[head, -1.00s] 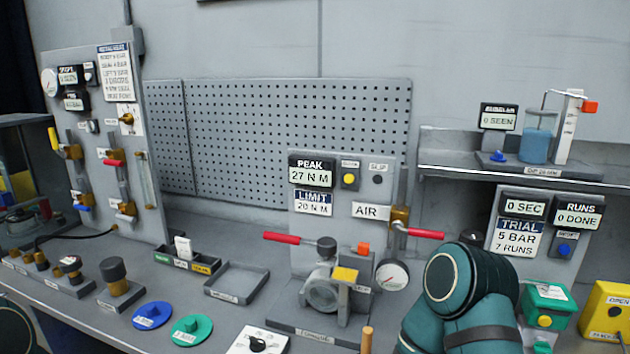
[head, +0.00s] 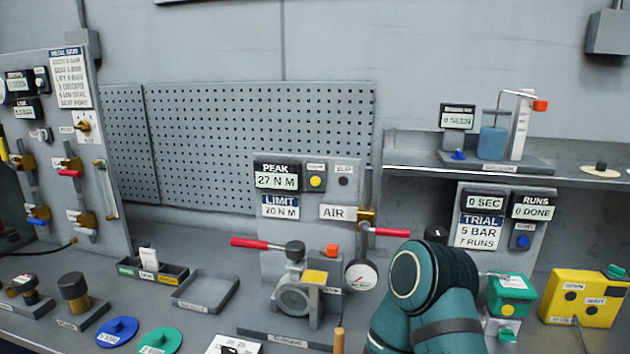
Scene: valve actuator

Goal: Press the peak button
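The PEAK display (head: 277,176) reads 27 N M on the grey upright panel behind the valve actuator (head: 297,293). A yellow round button (head: 315,181) sits in a dark box just right of it, under a small label too blurred to read. Nothing touches or covers the button. A teal arm link of mine (head: 432,290) rises at the lower middle right, in front of the bench and apart from the panel. Neither of my grippers shows.
A red-handled lever (head: 250,243) sticks out left of the actuator, and another red handle (head: 390,231) sticks out right, beside a gauge (head: 361,275). An empty grey tray (head: 205,292) lies left. A yellow box (head: 584,297) stands at the far right.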

